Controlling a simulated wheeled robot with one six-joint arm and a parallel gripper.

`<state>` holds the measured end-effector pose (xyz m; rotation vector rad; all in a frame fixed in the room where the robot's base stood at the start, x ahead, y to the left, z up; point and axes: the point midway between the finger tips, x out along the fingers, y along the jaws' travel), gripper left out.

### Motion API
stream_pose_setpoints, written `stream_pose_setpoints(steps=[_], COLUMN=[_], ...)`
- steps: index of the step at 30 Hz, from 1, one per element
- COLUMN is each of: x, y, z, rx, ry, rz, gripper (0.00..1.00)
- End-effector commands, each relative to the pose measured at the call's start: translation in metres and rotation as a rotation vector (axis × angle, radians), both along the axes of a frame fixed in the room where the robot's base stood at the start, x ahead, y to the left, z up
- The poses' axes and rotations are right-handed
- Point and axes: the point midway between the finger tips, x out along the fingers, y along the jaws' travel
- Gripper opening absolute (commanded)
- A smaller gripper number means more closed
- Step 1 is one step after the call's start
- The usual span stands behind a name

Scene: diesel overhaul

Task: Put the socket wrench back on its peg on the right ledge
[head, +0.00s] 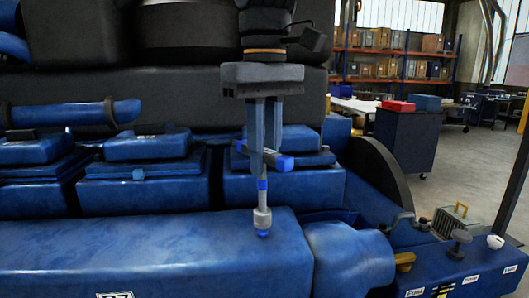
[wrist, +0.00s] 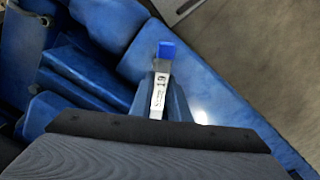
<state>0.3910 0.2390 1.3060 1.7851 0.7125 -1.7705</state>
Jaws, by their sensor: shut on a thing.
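My gripper (head: 262,165) points down in the middle of the head view, shut on the socket wrench (head: 262,205). The wrench has a blue crosswise handle between my fingers and a silver shaft hanging down to a socket with a blue tip. It hangs over the blue engine cover; I cannot tell whether the tip touches it. In the wrist view the wrench handle (wrist: 160,90) shows a blue end and the mark "19". The right ledge (head: 450,275) is blue, with small white labels; it lies at the lower right. Which peg is the wrench's own is not clear.
A dark knob-topped piece (head: 461,240), a white round piece (head: 495,242) and a small pale caged item (head: 455,220) stand on the ledge. A rounded blue housing (head: 348,258) lies between my gripper and the ledge. A dark cart (head: 408,138) stands behind on open floor.

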Motion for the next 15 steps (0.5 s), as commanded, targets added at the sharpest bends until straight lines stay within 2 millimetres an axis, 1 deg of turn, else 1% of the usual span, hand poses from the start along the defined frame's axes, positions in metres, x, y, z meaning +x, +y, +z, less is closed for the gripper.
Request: stream_pose_setpoints(steps=[7,15], x=[0.0,0.0], y=[0.0,0.0], z=[-0.001,-0.011], rx=[0.001,0.001], ry=[-0.001,-0.001], rz=[0.0,0.0], gripper=[0.0,0.0])
